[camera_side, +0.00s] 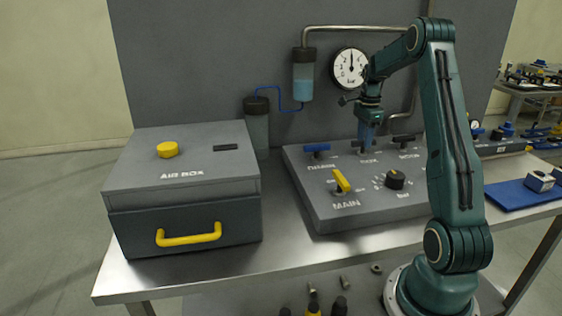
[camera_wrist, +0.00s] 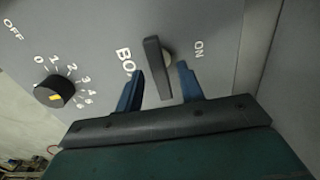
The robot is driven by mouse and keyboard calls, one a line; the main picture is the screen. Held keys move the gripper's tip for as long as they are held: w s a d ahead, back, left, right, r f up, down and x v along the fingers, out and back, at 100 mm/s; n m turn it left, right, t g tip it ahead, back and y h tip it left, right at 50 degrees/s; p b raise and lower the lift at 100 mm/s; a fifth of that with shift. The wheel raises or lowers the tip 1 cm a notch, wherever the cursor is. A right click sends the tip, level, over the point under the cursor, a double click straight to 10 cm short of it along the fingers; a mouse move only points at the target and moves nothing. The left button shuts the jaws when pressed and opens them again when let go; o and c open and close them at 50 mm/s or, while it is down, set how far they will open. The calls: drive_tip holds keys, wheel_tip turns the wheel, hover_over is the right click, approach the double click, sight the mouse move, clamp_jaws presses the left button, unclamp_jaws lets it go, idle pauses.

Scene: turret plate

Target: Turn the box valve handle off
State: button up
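The box valve handle (camera_wrist: 156,72) is a dark flat bar on the grey panel in the wrist view. It points down the picture, between my gripper's two blue fingers. Part of its "BOX" label is hidden by a finger, and an "ON" mark is to its right. My gripper (camera_wrist: 161,70) is open, with a gap between each finger and the bar. In the side view my gripper (camera_side: 366,143) points down at the back of the panel, above the "BOX" label, and hides the handle there.
The panel (camera_side: 325,213) also carries a blue handle (camera_side: 317,148), a black handle (camera_side: 404,139), a yellow main handle (camera_side: 341,181) and a black knob (camera_side: 395,179). A pressure gauge (camera_side: 350,68) and pipes are behind. The grey air box (camera_side: 184,198) stands to the left.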

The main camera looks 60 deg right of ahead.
drive_tip(key=shift+r, duration=0.15)
wheel_tip(320, 180, up, 14)
drive_tip(key=shift+f, duration=0.2)
idle(0.5)
